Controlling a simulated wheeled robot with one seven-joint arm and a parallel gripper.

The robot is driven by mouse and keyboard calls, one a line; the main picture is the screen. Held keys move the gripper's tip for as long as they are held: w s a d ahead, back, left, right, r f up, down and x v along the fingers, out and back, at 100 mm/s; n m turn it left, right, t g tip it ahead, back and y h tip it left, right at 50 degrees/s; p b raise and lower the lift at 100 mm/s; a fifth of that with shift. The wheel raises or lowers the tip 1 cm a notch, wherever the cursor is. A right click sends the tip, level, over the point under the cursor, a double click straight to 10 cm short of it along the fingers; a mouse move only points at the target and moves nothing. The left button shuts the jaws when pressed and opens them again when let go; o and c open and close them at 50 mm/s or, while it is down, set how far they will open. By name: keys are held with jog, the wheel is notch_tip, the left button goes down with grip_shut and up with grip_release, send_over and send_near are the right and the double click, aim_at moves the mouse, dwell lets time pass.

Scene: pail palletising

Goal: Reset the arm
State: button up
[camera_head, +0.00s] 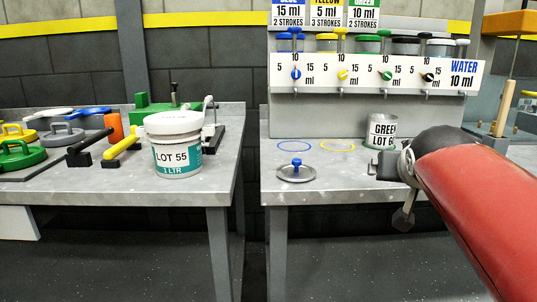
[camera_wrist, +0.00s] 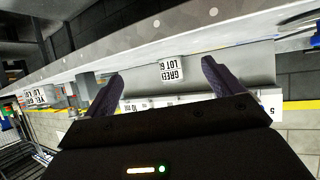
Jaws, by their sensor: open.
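My red arm reaches in from the right in the head view, with my gripper (camera_head: 390,168) in front of the right bench near a pail marked GREEN LOT (camera_head: 382,130). In the wrist view my gripper (camera_wrist: 162,78) is open, with its two dark fingers spread and nothing between them. The same pail shows beyond the fingertips, apart from them, in the wrist view (camera_wrist: 172,71). In the head view the lower right of the pail is hidden by my arm.
A lidded white pail marked LOT 55 (camera_head: 175,145) stands on the left bench (camera_head: 110,183) among coloured tools. A round lid with a blue knob (camera_head: 296,172) lies on the right bench (camera_head: 330,185), near blue and yellow rings. A dispenser panel (camera_head: 370,76) stands behind. A gap separates the benches.

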jog(key=s+a+f+n+g+y+p, duration=0.1)
jog(key=s+a+f+g+p, duration=0.1)
jog(key=s+a+f, duration=0.3)
jog(key=s+a+f+n+g+y+p, duration=0.1)
jog(key=s+a+f+g, duration=0.3)
jog(key=s+f, duration=0.8)
jog(key=s+a+n+y, duration=0.1)
jog(key=s, duration=0.1)
jog(key=shift+s+f+y+p, duration=0.3)
jog(key=shift+s+p, duration=0.1)
